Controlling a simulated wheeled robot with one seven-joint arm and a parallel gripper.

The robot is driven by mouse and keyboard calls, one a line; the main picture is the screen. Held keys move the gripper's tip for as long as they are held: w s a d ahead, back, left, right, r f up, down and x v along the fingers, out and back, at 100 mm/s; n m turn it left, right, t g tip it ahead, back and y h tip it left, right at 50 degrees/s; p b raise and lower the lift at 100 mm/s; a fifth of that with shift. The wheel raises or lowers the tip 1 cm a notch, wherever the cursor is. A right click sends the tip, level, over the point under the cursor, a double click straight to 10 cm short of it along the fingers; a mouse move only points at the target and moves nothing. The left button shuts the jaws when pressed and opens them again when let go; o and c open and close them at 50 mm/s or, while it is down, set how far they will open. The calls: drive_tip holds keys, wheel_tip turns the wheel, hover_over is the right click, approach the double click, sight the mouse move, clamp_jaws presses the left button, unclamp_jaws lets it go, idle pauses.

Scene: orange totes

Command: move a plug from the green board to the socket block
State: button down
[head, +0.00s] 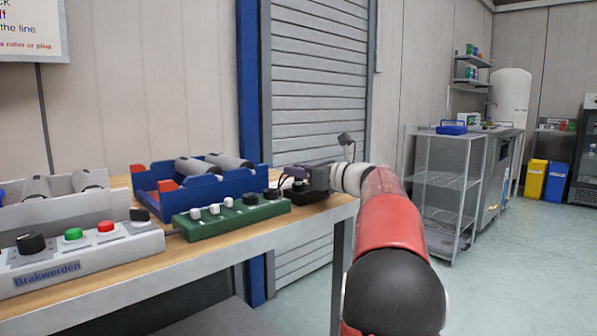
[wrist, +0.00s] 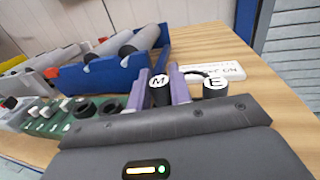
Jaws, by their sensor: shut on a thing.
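The green board (head: 232,219) lies on the wooden table with white and black plugs standing in it. It also shows at the left of the wrist view (wrist: 42,122). My gripper (wrist: 159,80) has its purple fingers closed on a black plug with a white top marked M (wrist: 158,91). In the head view my gripper (head: 290,178) is right of the board, near the table's right end. A white socket block (wrist: 222,70) with print lies just beyond the fingers. A black plug marked E (wrist: 215,87) stands beside the held one. The held plug's lower end is hidden.
A blue tote (head: 205,190) with grey rollers stands behind the green board. A grey control box (head: 80,255) with a black knob and green and red buttons is at the left. Bare wooden tabletop (wrist: 265,100) shows right of the fingers.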

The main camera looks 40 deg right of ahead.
drive_tip(key=shift+f, duration=0.25)
drive_tip(key=c, duration=1.2)
unclamp_jaws()
drive_tip(key=shift+s, duration=0.1)
drive_tip(key=v, duration=0.7)
drive_tip(key=shift+s+d, duration=0.1)
drive_tip(key=shift+s, duration=0.25)
